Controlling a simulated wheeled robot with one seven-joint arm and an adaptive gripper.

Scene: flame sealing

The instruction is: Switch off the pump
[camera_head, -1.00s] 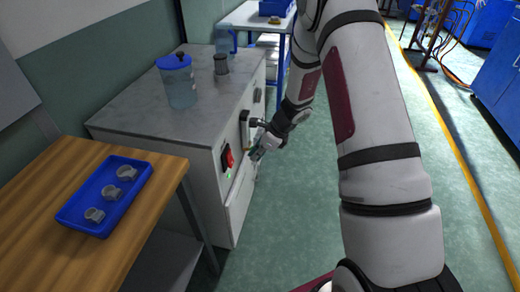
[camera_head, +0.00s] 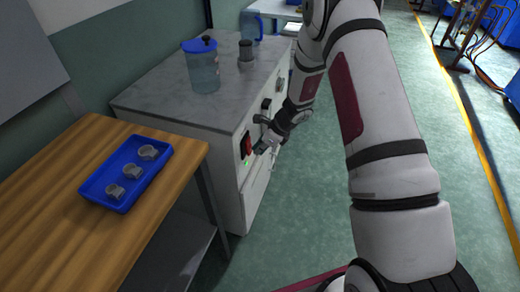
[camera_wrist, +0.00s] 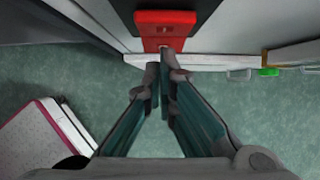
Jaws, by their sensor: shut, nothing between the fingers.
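The pump cabinet (camera_head: 218,165) is a grey box with a stone-like top. A red switch (camera_head: 246,145) sits on a black plate on its front face, with a small green light below it. In the wrist view the red switch (camera_wrist: 165,28) is at the top centre, just beyond my fingertips. My gripper (camera_head: 262,146) is shut and empty, right at the switch. In the wrist view the fingertips of my gripper (camera_wrist: 162,72) lie together at the lower edge of the switch. I cannot tell whether they touch it. A green part (camera_wrist: 268,72) shows at the right.
A blue-lidded jar (camera_head: 203,70) and a grey cylinder (camera_head: 246,52) stand on the cabinet. A wooden table (camera_head: 60,205) at left holds a blue tray (camera_head: 98,197) with three grey rings. The floor (camera_head: 305,215) right of the cabinet is clear.

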